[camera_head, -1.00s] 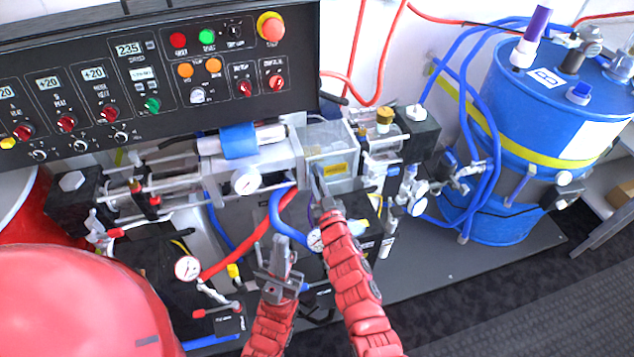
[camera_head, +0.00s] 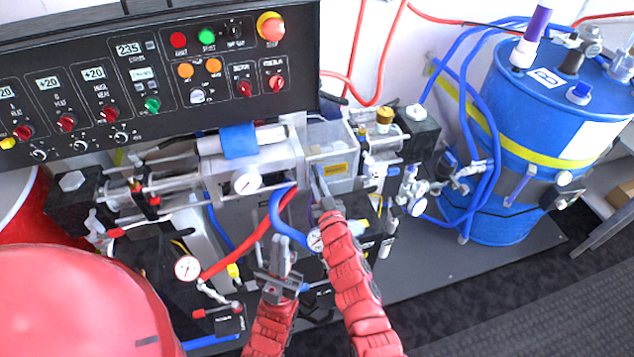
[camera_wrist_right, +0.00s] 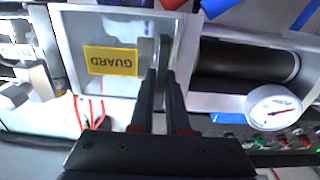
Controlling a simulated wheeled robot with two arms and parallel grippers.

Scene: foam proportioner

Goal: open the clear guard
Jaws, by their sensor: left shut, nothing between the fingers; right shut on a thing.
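The clear guard (camera_head: 345,172) is a transparent box with a yellow label in the middle of the machine, just right of the white cylinder block. In the right wrist view its front face with the yellow GUARD label (camera_wrist_right: 110,61) fills the upper left, and a grey upright handle (camera_wrist_right: 152,60) stands at one edge. My right gripper (camera_head: 318,180) is at the guard's lower left edge; in the wrist view its dark fingers (camera_wrist_right: 164,80) are shut on the handle. My left gripper (camera_head: 281,255) is shut and empty, below and to the left, in front of the hoses.
A round pressure gauge (camera_head: 247,182) sits left of the guard. Red and blue hoses (camera_head: 280,210) hang behind my left gripper. The control panel (camera_head: 150,80) is above, and a blue drum (camera_head: 545,120) stands at the right.

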